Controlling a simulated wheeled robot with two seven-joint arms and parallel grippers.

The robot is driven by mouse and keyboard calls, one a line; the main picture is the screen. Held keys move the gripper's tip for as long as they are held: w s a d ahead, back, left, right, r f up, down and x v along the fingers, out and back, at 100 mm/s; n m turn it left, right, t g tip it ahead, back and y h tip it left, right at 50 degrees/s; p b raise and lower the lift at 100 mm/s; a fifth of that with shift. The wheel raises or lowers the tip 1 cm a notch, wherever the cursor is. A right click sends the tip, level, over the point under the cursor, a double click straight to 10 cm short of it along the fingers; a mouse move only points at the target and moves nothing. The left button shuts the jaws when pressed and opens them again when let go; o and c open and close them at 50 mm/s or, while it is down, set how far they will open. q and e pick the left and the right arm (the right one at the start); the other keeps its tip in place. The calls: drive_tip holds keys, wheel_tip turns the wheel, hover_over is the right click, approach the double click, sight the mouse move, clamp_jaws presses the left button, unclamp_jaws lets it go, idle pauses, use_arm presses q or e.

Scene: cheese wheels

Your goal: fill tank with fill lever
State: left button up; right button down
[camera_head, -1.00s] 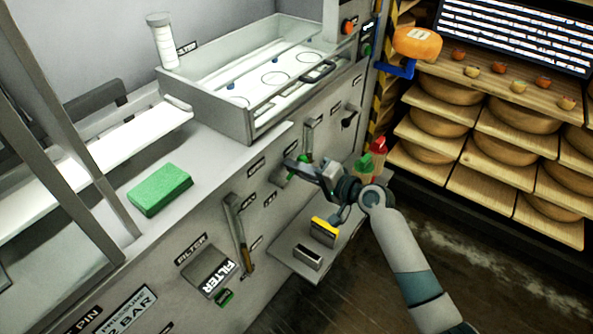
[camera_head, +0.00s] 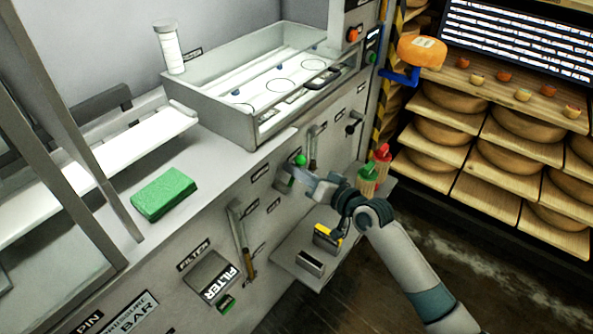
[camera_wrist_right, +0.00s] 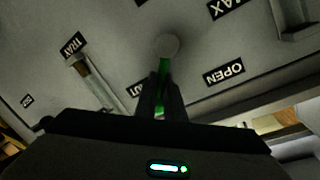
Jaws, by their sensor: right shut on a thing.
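A green lever (camera_wrist_right: 163,72) with a pale round end shows in the right wrist view, on the grey machine panel, between labels ending in "UT" and reading "OPEN". My right gripper (camera_wrist_right: 160,98) is shut on this lever, with both dark fingers around its stem. In the head view my right gripper (camera_head: 297,178) is at the panel below the tank, just below a green knob (camera_head: 300,160). The fingers hide part of the lever there. The open-topped grey tank (camera_head: 205,103) stands on the machine above, with rings marked on its floor. My left gripper is not in view.
A green sponge (camera_head: 163,193) lies on the counter. A blue bracket (camera_head: 402,77) with an orange cheese wheel (camera_head: 421,52) juts out near the cheese racks.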

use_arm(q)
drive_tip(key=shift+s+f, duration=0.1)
use_arm(e)
drive_tip(key=shift+f, duration=0.1)
drive_tip(key=c, duration=1.8)
unclamp_jaws()
drive_tip(key=shift+c, duration=0.2)
drive_tip(key=shift+s+d, duration=0.15)
